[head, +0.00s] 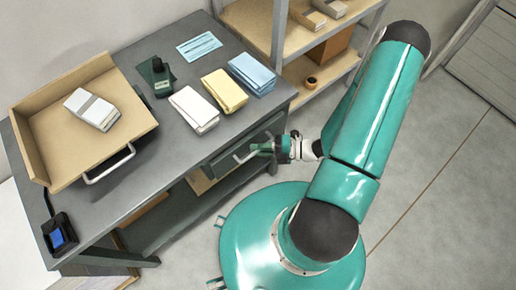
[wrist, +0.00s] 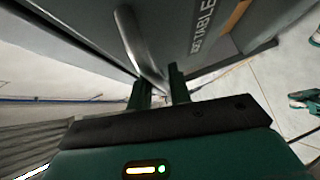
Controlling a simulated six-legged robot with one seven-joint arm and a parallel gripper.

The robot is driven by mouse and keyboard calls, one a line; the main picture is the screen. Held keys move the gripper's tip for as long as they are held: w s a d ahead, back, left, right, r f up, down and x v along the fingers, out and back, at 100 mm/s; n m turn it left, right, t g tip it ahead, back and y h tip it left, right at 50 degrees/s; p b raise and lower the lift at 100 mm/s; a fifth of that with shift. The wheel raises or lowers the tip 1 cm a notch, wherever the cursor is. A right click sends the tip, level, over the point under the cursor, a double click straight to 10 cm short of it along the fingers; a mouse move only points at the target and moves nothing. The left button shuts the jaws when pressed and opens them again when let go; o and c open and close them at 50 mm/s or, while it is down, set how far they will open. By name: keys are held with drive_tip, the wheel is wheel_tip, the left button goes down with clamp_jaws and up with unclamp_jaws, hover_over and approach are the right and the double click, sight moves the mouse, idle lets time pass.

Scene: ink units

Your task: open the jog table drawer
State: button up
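The jog table drawer (head: 222,158) is in the right end of the grey workbench's front and looks closed, its front about flush with the bench. Its pale bar handle (head: 243,153) sticks out from it. In the wrist view the drawer front bears the label "JOG TABLE" (wrist: 203,27), and the handle (wrist: 138,45) runs down toward my fingertips. My gripper (head: 262,148) is at the handle's right part. In the wrist view my gripper (wrist: 160,88) has its two fingers apart, with the handle's lower end at the gap; firm contact is not visible.
On the workbench (head: 160,122) stand an open-sided wooden tray (head: 130,117) with its own handle, white, yellow and blue stacks, and a dark device. A shelf unit (head: 284,45) stands behind at right. The floor (head: 420,165) at right is clear.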

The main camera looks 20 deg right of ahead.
drive_tip(key=shift+w+a, duration=0.15)
drive_tip(key=shift+a, duration=0.1)
clamp_jaws()
